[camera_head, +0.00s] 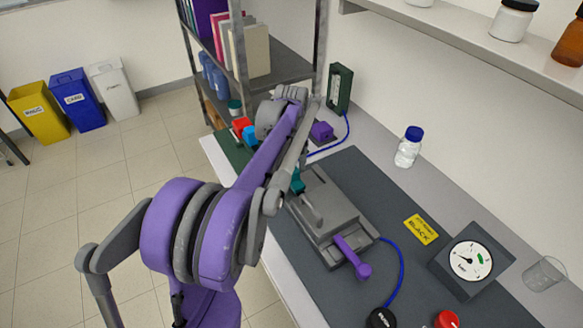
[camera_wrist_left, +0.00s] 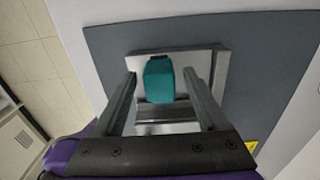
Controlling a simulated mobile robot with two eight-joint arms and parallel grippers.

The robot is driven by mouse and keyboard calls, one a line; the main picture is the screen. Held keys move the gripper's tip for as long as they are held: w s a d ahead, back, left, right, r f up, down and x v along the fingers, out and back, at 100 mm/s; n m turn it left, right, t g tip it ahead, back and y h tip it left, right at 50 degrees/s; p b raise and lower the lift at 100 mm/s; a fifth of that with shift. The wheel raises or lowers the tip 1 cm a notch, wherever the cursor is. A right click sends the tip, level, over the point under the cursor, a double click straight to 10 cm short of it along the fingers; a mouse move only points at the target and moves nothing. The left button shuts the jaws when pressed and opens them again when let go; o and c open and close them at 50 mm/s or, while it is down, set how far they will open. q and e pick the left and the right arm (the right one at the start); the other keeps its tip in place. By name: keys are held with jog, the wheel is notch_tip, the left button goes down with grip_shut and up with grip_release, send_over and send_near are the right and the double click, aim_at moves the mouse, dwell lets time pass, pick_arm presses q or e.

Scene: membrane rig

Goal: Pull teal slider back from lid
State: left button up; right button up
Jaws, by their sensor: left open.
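The teal slider (camera_wrist_left: 160,82) shows in the left wrist view as a teal block on the grey rig. In the head view only a small part of the slider (camera_head: 297,182) shows beside my arm. The grey lid (camera_head: 330,206) with its raised handle lies on the rig. My left gripper (camera_wrist_left: 160,74) is open, with one finger on each side of the teal slider. I see gaps between the fingers and the slider; their height over it is hard to tell. My purple arm hides the left gripper in the head view. My right gripper is not in view.
A purple lever (camera_head: 353,258) sticks out at the rig's front, with a blue hose beside it. A dial gauge (camera_head: 470,262), a yellow label (camera_head: 421,229) and a glass beaker (camera_head: 544,273) stand to the right. A shelf unit (camera_head: 273,70) rises behind my arm.

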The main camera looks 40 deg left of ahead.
aim_at(291, 168)
pick_arm(q)
notch_tip(291, 168, up, 11)
jog(key=shift+p, duration=0.3)
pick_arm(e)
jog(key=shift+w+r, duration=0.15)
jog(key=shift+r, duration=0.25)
pick_arm(q)
jog(key=shift+f, duration=0.15)
